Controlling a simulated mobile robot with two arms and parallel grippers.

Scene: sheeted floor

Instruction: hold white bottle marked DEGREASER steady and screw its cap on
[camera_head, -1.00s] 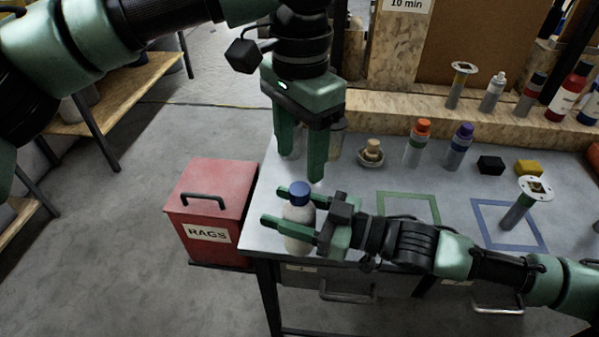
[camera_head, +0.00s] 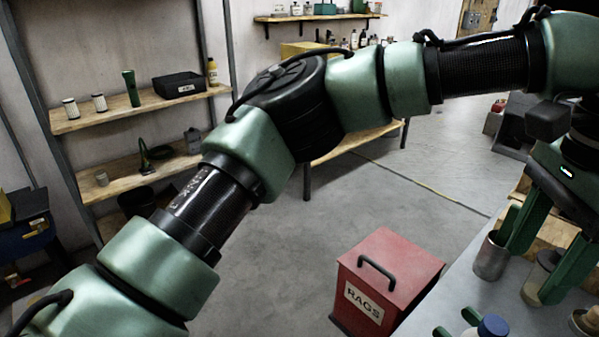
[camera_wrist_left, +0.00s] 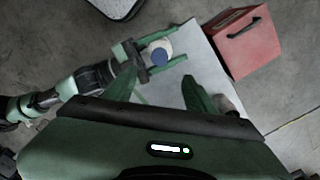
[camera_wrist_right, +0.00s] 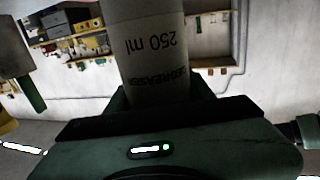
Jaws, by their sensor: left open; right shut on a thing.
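The white bottle (camera_wrist_right: 155,45) fills the upper middle of the right wrist view, with "250 ml" and part of DEGREASER upside down on it. My right gripper (camera_wrist_left: 170,58) is shut around its body. The blue cap (camera_head: 492,326) sits on the bottle's top at the bottom edge of the head view; whether it is tight I cannot tell. The cap also shows in the left wrist view (camera_wrist_left: 159,52). My left gripper (camera_head: 538,250) is open and empty over the bench, apart from the cap and pointing down. In the left wrist view its fingers straddle empty space short of the bottle.
The red RAGS box (camera_head: 388,275) stands on the floor beside the grey bench (camera_head: 440,300). A metal cup (camera_head: 490,258) and a jar (camera_head: 537,285) stand close to my left fingers. Shelves (camera_head: 140,110) line the wall at left. The floor between is open.

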